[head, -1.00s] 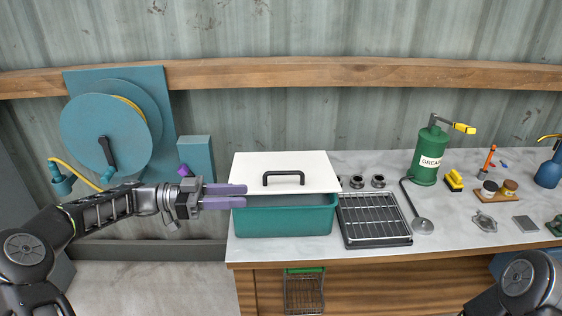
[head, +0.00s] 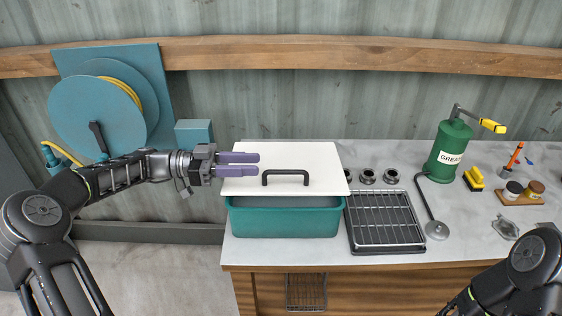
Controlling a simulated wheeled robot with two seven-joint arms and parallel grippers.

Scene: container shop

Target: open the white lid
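The white lid (head: 325,170) with a black bar handle (head: 285,175) lies over the teal bin (head: 285,222) on the counter. A grey strip shows between the lid's front edge and the bin's front rim, so the lid does not look flush there. My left gripper (head: 238,164) has two purple fingers, apart and empty, pointing right. They overlap the lid's left edge in the picture, left of the handle; I cannot tell whether they touch it. My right gripper is out of view; only part of that arm shows at the lower right.
A wire rack on a tray (head: 385,220) stands just right of the bin, with small dark round parts (head: 367,177) behind it. A hose reel (head: 95,115) hangs at left.

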